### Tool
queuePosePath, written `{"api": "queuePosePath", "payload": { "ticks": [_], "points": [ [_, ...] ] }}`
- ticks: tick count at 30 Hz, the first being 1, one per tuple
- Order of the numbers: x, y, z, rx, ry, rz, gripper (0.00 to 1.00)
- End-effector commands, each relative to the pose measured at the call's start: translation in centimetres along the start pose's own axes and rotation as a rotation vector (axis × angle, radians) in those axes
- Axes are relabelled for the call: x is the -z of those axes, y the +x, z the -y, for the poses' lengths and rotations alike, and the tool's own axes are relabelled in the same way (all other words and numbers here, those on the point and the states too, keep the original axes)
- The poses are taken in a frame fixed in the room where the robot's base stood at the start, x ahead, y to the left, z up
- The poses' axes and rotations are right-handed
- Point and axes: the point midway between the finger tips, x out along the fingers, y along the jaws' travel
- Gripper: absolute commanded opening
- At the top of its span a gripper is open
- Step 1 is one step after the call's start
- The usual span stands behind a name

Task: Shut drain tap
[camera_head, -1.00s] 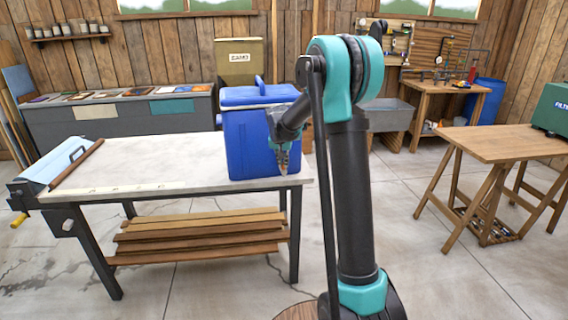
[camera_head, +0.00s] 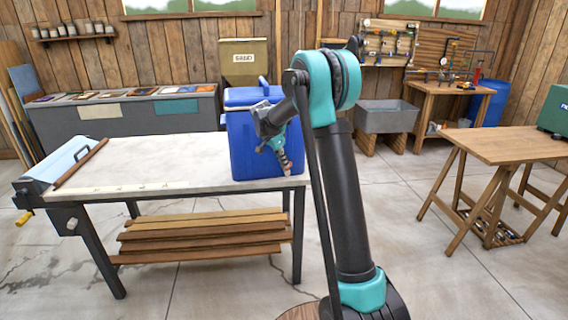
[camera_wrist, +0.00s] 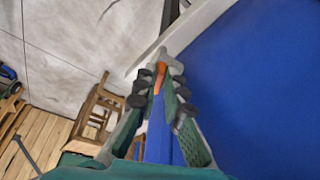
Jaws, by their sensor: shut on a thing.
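A blue cooler box (camera_head: 243,140) stands upright on the right end of the light-topped workbench (camera_head: 150,165). In the wrist view its blue wall (camera_wrist: 260,80) fills the right side. My gripper (camera_head: 286,165) is at the lower right of the cooler's front in the head view. In the wrist view my gripper (camera_wrist: 160,85) has its fingers closed around a small orange tap lever (camera_wrist: 160,75) close to the blue wall. The tap's body is mostly hidden by the fingers.
The bench's edge (camera_wrist: 150,52) lies just beyond the fingers. A wooden trestle table (camera_head: 500,145) stands at right, with clear concrete floor between. Stacked planks (camera_head: 200,238) lie under the bench. A grey tub (camera_head: 388,117) stands behind.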

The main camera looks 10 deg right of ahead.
Motion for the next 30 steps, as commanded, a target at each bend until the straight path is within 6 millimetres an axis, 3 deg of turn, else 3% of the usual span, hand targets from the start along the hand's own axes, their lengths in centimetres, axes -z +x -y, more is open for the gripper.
{"api": "queuePosePath", "payload": {
  "ticks": [18,19,23,30],
  "points": [
    [0.01,-0.01,0.11,-0.013,0.035,0.000,0.00],
    [0.01,-0.01,0.11,-0.013,0.035,0.000,0.13],
    [0.01,-0.01,0.10,-0.013,0.035,0.000,0.29],
    [0.00,0.00,0.08,-0.014,0.034,0.000,0.30]
  ]
}}
